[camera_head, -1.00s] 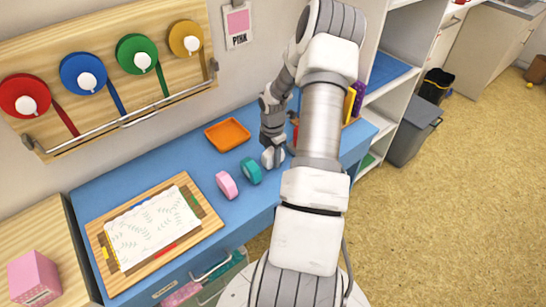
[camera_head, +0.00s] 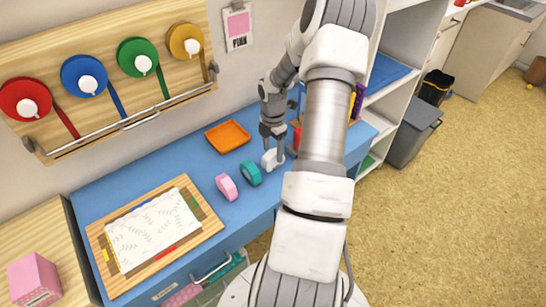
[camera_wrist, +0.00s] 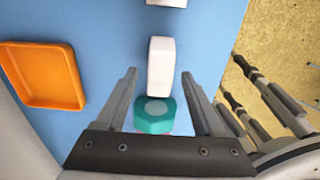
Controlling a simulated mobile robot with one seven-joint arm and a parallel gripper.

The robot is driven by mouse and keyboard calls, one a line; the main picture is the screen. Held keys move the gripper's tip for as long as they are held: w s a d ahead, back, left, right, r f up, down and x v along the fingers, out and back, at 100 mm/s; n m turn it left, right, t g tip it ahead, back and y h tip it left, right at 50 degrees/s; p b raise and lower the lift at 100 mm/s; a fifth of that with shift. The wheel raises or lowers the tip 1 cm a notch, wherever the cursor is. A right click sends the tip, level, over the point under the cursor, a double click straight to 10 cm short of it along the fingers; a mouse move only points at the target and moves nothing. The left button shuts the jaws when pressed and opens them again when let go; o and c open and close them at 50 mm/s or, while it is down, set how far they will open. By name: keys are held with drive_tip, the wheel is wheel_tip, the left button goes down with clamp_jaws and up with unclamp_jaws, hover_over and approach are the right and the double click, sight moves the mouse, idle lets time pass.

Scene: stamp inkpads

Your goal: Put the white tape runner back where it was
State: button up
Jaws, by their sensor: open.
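The white tape runner (camera_head: 270,161) stands on the blue desk top at the right end of a row, beside a teal tape runner (camera_head: 250,173). My gripper (camera_head: 273,147) is just above the white runner, pointing down, with its fingers apart. In the wrist view the white runner (camera_wrist: 160,66) lies between and ahead of the two open fingertips, with no clear contact. The teal runner (camera_wrist: 154,114) shows nearer the gripper's base, partly hidden by it. A pink tape runner (camera_head: 227,187) stands farther left.
An orange tray (camera_head: 227,136) lies behind the row. A white object (camera_wrist: 167,3) is cut off at the wrist view's top. Tape reels hang on a wall board (camera_head: 110,105). My arm hides the desk's right part.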

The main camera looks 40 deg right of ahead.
sight(273, 151)
wheel_tip(273, 151, up, 7)
drive_tip(key=shift+r, duration=0.15)
idle(0.6)
